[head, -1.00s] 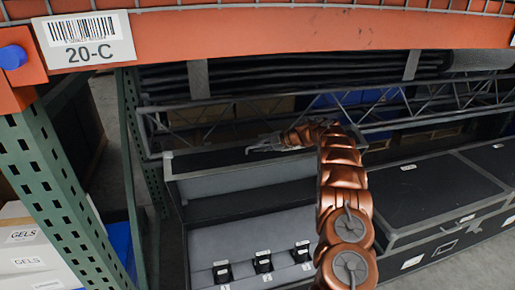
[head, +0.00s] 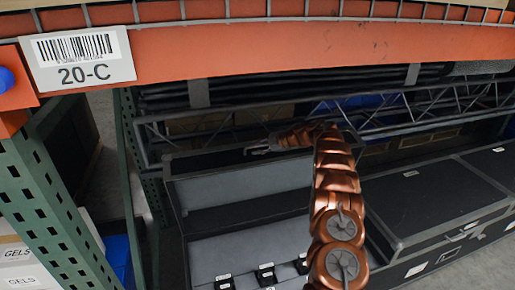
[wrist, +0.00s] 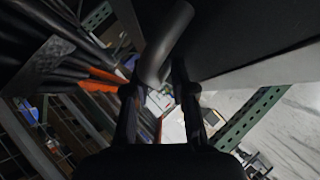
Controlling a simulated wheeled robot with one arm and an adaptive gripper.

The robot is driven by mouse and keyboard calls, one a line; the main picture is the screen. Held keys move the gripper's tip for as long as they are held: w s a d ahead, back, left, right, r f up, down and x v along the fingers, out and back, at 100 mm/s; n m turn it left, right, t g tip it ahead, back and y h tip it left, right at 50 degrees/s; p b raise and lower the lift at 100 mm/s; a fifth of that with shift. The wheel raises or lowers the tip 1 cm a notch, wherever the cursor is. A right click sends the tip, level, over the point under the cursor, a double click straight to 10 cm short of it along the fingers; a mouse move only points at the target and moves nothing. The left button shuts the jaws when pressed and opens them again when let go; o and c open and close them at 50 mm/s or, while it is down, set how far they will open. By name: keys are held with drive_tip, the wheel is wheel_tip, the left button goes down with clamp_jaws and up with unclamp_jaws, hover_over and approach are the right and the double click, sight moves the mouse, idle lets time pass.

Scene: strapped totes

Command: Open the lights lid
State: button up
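An open case stands low under the orange shelf beam. Its grey-lined lid (head: 250,183) is raised at the back. Below it is the grey case interior (head: 235,248), with several black items (head: 266,274) along the front; no lights label is readable. My gripper (head: 262,149) is at the top edge of the raised lid, at the end of my copper-coloured arm. In the wrist view my gripper (wrist: 160,105) has its two fingers apart, with a gap between them. A grey tube (wrist: 168,42) shows at the fingertips; I cannot tell whether they touch it.
A closed black case (head: 430,195) stands to the right. Grey truss (head: 440,104) and dark rolls (head: 300,85) lie behind. The orange beam (head: 300,45) crosses above, and a green upright (head: 45,205) stands left. Boxes marked GELS (head: 18,253) sit at lower left.

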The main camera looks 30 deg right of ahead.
drive_tip(key=shift+o, duration=1.2)
drive_tip(key=shift+s+d, duration=0.15)
drive_tip(key=v, duration=1.1)
drive_tip(key=shift+s+r, duration=0.3)
drive_tip(key=shift+d, duration=0.1)
